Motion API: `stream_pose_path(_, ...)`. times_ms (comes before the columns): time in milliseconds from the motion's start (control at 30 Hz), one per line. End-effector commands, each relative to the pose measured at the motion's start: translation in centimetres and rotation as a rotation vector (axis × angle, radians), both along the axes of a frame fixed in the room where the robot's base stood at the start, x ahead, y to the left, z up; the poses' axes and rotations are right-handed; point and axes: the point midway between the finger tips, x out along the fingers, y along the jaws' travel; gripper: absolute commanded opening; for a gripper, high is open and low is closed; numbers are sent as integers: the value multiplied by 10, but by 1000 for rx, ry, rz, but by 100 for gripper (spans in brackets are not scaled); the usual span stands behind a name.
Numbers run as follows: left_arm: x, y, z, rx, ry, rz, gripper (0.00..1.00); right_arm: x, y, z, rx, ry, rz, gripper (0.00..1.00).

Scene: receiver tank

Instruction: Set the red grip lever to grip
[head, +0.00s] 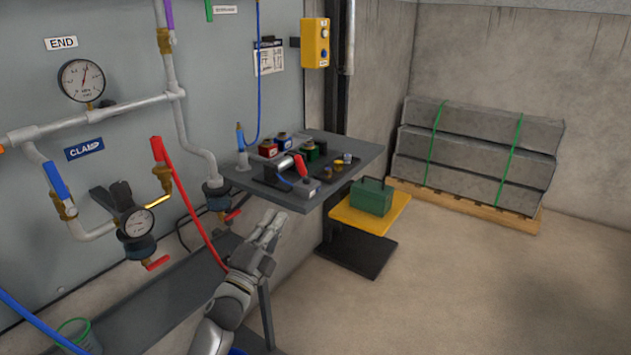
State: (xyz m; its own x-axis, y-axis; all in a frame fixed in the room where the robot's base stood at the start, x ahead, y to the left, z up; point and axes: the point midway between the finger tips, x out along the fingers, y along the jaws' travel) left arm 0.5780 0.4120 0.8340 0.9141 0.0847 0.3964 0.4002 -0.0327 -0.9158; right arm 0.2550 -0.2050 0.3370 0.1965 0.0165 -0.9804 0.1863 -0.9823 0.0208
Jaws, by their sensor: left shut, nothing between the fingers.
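A red lever (301,166) stands tilted on a small grey device with a pale cylinder (285,164), on the dark grey shelf table (360,151). A label that would mark it as the grip lever is too small to read. My left gripper (273,225) is shut and empty, below the front left edge of the table and apart from both levers. My right gripper is not in view.
Red, blue and green fittings (312,151) stand behind the device. A green box (371,197) sits on a yellow platform (384,226) below. Gauges (81,80), pipes and a red hose (200,229) line the left wall. Floor at right is clear before strapped slabs (475,150).

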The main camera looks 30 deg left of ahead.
Motion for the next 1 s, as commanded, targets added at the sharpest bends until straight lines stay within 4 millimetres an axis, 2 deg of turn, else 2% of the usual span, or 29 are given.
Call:
stream_pose_path(333, 1, 0, 2, 3, -3, 0, 0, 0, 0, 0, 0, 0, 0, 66)
stream_pose_path(467, 9, 1, 6, 2, -4, 0, 0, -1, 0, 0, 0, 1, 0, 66)
stream_pose_path(1000, 98, 9, 45, 2, -4, 1, 0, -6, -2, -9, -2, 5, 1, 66)
